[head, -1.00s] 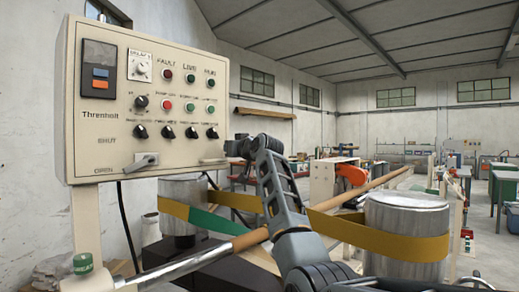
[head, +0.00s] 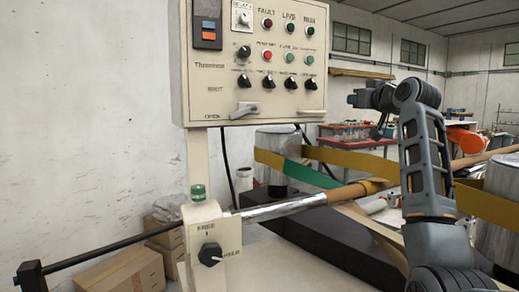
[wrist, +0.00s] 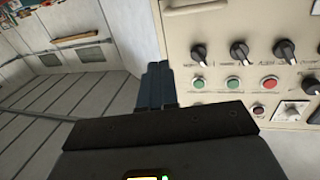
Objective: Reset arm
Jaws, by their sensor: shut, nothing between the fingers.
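My gripper (head: 357,99) is raised in the head view, just right of the cream control panel (head: 225,97) and near the height of its lower edge. In the wrist view, the dark fingers of my gripper (wrist: 156,70) are together with nothing between them. They appear beside the edge of the control panel (wrist: 205,55), and I cannot tell the exact gap. My grey arm rises from the lower right of the head view and bends at the elbow.
A long roller bar (head: 290,206) crosses below the panel. A yellow belt (head: 347,160) runs between metal drums (head: 276,145). A post with a FREE/HOLD knob (head: 210,254) stands at left. Cardboard boxes (head: 122,270) lie on the floor.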

